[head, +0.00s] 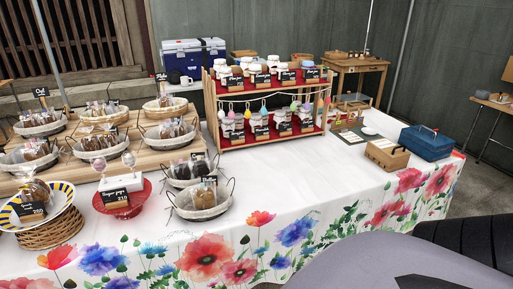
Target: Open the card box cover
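A small light-brown wooden box (387,154) stands near the right front edge of the table in the head view. A dark bar or handle shows along its top; I cannot tell whether its cover is open or shut. A blue box (426,143) with a handle on top stands just right of it and looks closed. I cannot tell for sure which one is the card box. Neither of my grippers is in view.
The white flowered table (300,180) is bare in its middle. A two-tier red-shelved wooden rack (270,143) with jars stands behind. Baskets of baked goods, such as one (201,200), fill the left. A small board (349,135) lies behind the wooden box.

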